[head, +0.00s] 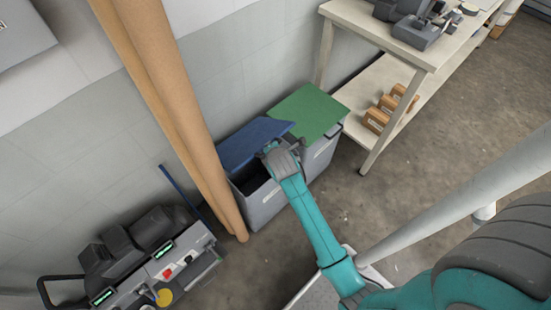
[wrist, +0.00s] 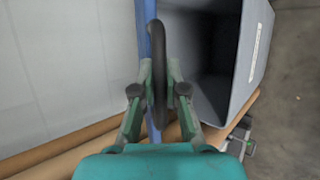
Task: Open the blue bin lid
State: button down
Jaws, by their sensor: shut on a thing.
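The blue bin lid (head: 247,142) is raised at a tilt above its grey bin (head: 264,206), and part of the dark inside shows below it. In the wrist view the lid (wrist: 144,40) is seen nearly edge-on, with the open grey bin (wrist: 256,75) to its right. My gripper (head: 274,151) is at the lid's right front edge. In the wrist view my gripper (wrist: 160,85) is shut on the dark curved lid handle (wrist: 157,45), with a finger on each side of it. My arm hides part of the bin front in the head view.
A green-lidded bin (head: 308,110) stands right beside it, lid shut. Tall brown rolls (head: 170,110) lean close on the left. A grey machine (head: 150,255) is at the lower left.

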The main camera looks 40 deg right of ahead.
jog(key=w+r+g, duration=0.1)
jog(key=w+r, duration=0.5)
jog(key=w, duration=0.5)
jog(key=w+r+g, duration=0.2)
jog(key=w+r, duration=0.5)
jog(key=w, duration=0.5)
jog(key=shift+d+r+n+g, duration=0.15)
jog(key=shift+d+n+g, duration=0.15)
jog(key=shift+n, duration=0.1)
jog(key=c, duration=1.2)
grip_release()
jog(key=shift+a, duration=0.1)
jog(key=v, duration=0.7)
jog(key=shift+r, duration=0.2)
